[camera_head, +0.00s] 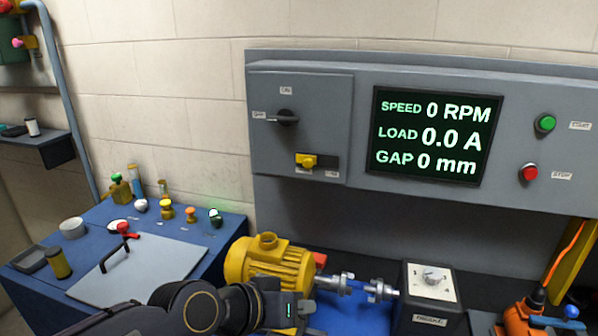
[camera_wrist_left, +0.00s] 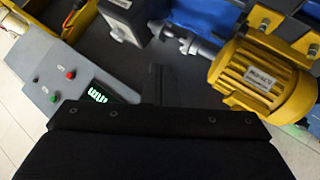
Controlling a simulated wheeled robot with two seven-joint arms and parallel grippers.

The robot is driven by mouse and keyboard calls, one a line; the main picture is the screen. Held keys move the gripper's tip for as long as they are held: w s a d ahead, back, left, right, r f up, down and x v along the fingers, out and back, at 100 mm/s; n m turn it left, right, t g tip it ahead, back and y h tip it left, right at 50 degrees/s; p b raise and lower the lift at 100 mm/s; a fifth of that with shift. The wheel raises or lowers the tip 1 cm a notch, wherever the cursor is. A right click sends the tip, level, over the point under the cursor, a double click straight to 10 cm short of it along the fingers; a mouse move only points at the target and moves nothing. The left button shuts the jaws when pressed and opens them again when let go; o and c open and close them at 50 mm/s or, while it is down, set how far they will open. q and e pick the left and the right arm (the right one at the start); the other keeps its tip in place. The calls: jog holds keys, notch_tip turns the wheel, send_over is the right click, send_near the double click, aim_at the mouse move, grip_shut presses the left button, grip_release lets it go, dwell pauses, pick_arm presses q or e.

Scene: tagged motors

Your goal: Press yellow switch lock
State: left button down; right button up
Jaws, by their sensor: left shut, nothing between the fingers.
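The yellow switch lock (camera_head: 306,160) sits on the grey control panel (camera_head: 300,85), below a black rotary handle (camera_head: 286,118) that points left toward the OFF label. My left gripper (camera_head: 306,307) is low in the head view, in front of the yellow motor (camera_head: 268,262). It is shut and empty, well below the lock and apart from it. In the left wrist view the dark fingers (camera_wrist_left: 167,85) are together, with the yellow motor (camera_wrist_left: 262,76) to their right. The lock cannot be made out in the wrist view. My right gripper is not in view.
A screen (camera_head: 432,137) reads 0 RPM, 0.0 A and 0 mm. Green (camera_head: 545,122) and red (camera_head: 529,172) buttons are at its right. A dial box (camera_head: 430,295) stands beside the motor shaft. A blue bench (camera_head: 190,230) with several small items is at left. Space before the lock is clear.

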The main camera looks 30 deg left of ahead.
pick_arm(q)
jog(key=w+a+r+n+t+y+b, duration=0.3)
jog(key=w+r+t, duration=0.35)
jog(key=w, duration=0.55)
jog(key=n+y+b, duration=0.5)
jog(key=n+y, duration=0.8)
jog(key=n, duration=0.1)
send_near(305, 162)
notch_tip(305, 162, up, 3)
jog(key=s+a, duration=0.2)
jog(key=s, duration=0.1)
jog(key=shift+a+f+n+g+y, duration=0.25)
jog(key=shift+a+n+g+y, duration=0.2)
jog(key=shift+g, duration=0.4)
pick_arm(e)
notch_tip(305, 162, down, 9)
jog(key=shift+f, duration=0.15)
pick_arm(q)
jog(key=p+x, duration=0.3)
jog(key=x, duration=0.7)
jog(key=shift+w+d+f, duration=0.25)
jog(key=shift+d+f, duration=0.05)
jog(key=shift+d, duration=0.25)
jog(key=shift+w+d+f, duration=0.25)
jog(key=shift+d, duration=0.3)
jog(key=shift+w+d+f, duration=0.2)
jog(key=shift+d+f, duration=0.1)
jog(key=shift+d, duration=0.3)
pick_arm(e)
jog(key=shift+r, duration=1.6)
